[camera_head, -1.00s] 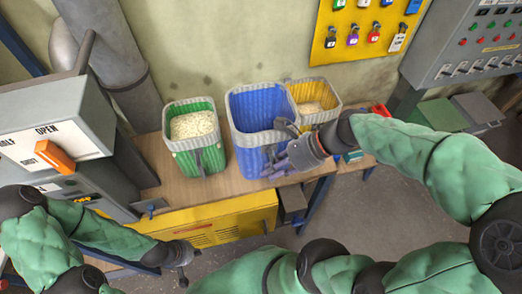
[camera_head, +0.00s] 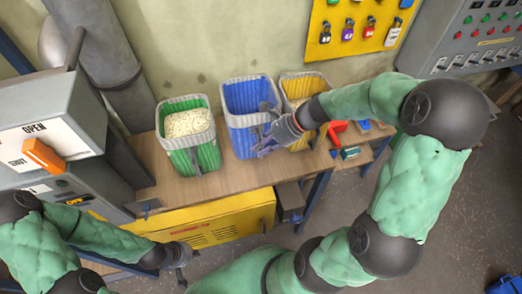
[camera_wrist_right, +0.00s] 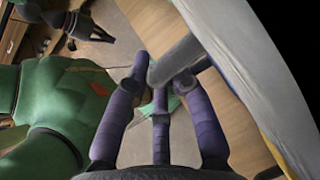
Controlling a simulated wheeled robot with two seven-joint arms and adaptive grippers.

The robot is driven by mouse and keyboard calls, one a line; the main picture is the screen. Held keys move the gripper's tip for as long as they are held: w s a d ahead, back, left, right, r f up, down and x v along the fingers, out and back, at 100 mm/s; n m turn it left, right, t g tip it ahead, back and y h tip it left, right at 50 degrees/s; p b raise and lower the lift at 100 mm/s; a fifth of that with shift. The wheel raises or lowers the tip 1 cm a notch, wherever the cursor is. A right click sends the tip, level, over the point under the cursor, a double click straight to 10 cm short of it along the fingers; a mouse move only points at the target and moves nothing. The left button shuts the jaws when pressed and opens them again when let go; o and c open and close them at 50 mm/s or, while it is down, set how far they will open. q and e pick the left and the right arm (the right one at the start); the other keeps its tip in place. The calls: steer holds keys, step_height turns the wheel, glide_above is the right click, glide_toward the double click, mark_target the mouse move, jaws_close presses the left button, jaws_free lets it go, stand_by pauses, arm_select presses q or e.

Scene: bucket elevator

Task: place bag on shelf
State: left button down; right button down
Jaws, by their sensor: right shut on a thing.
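A blue bag (camera_head: 241,141) with a grey rim stands on the wooden bench (camera_head: 215,184), between a green bag (camera_head: 180,155) and a yellow bag (camera_head: 291,84). My right gripper (camera_head: 266,138) is at the front right of the blue bag, shut on its grey handle. In the right wrist view the purple fingers of my right gripper (camera_wrist_right: 156,82) close around the grey handle (camera_wrist_right: 178,58), and the pale bag wall (camera_wrist_right: 258,75) fills the right side. My left gripper (camera_head: 182,268) is low in front of the yellow cabinet, empty, its fingers apart.
Pale grains fill the green bag. Red and teal items (camera_head: 346,150) lie at the bench's right end. A grey machine with an orange lever (camera_head: 44,156) is at left. A padlock board (camera_head: 360,25) and a control panel (camera_head: 485,35) are behind.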

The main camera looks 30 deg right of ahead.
mark_target(261, 158)
steer(key=shift+f, duration=1.35)
steer(key=shift+f, duration=0.1)
steer(key=shift+w+f, duration=0.1)
steer(key=c, duration=1.1)
jaws_free()
